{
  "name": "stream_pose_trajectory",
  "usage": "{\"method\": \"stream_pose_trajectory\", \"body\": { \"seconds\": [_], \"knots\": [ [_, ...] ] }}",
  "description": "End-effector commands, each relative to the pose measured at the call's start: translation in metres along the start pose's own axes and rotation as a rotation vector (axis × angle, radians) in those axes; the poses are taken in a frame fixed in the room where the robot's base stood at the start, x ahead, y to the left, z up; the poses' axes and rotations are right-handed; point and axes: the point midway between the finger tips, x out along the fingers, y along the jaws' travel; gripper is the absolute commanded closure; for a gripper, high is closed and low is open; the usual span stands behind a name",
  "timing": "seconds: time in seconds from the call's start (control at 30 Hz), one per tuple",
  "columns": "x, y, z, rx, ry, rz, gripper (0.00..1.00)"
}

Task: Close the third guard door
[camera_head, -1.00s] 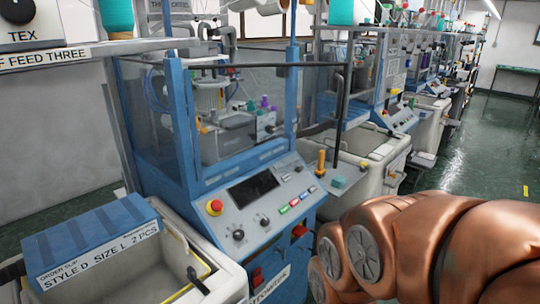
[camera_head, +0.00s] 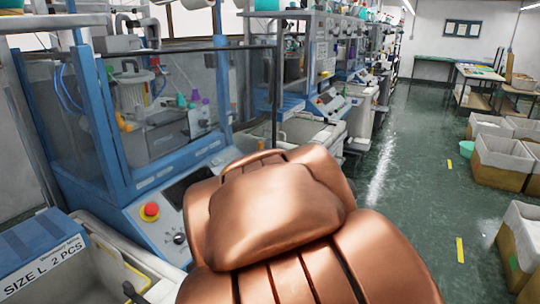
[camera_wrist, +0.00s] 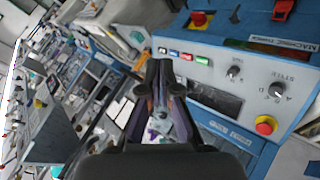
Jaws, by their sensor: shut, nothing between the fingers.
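The nearest machine's guard door (camera_head: 276,95) is a clear panel with a dark top bar and a dark upright edge. In the head view it stands open, swung out to the right from the machine's blue frame (camera_head: 222,80). Its lower part is hidden behind my copper-coloured arm. My gripper (camera_wrist: 163,68) shows in the wrist view with dark fingers shut and empty. It is near the control panel, and I cannot tell whether it touches the door. In the head view my arm hides the gripper.
The control panel (camera_wrist: 235,75) has a red stop button (camera_head: 149,211) and coloured keys. A bin with a blue order box (camera_head: 40,245) stands at the front left. More machines line the row behind. The green aisle floor (camera_head: 400,190) is open, with cartons (camera_head: 505,160) at the right.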

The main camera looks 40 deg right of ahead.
Motion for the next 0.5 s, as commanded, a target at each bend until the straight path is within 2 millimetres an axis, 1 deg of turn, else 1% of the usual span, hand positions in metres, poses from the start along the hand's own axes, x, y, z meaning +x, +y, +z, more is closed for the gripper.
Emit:
{"method": "stream_pose_trajectory", "body": {
  "seconds": [0.03, 0.1, 0.2, 0.33, 0.4, 0.5],
  "knots": [
    [0.013, 0.019, -0.003, -0.019, 0.039, 0.061, 1.00],
    [0.022, 0.045, -0.015, -0.064, 0.105, 0.137, 1.00],
    [0.033, 0.078, -0.030, -0.142, 0.192, 0.236, 1.00],
    [0.042, 0.111, -0.047, -0.260, 0.294, 0.346, 1.00],
    [0.045, 0.123, -0.055, -0.332, 0.350, 0.395, 1.00],
    [0.052, 0.135, -0.062, -0.439, 0.420, 0.448, 1.00]
  ]
}}
